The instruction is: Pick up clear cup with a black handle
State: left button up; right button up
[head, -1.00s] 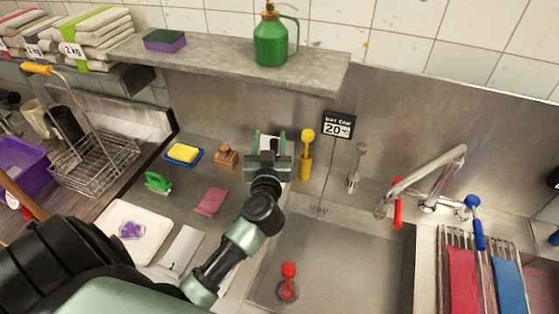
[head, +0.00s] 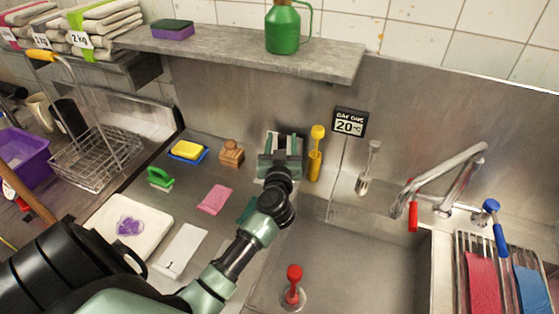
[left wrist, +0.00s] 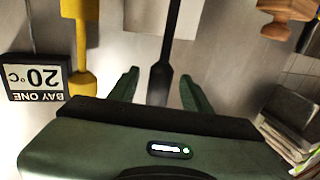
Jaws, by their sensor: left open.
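My left gripper (head: 280,143) is open in front of the back steel wall, left of the yellow-handled tool. In the left wrist view its two fingers (left wrist: 160,84) stand apart on either side of a long black handle (left wrist: 167,48), which runs up out of the picture. The fingers look clear of the handle. A pale patch (left wrist: 148,14) shows behind the handle; I cannot tell whether it is part of the cup. No clear cup can be made out in the head view, where my gripper covers that spot. My right gripper is not in view.
A yellow tool (head: 315,155) stands close right of my gripper, beside a temperature sign (head: 348,123). A wooden block (head: 231,153) is to the left. A grey shelf (head: 230,45) overhangs behind. The sink (head: 365,260) lies at front right.

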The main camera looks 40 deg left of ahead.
pick_arm(q)
jog(key=shift+x, duration=1.35)
jog(key=shift+d, duration=0.1)
grip_shut()
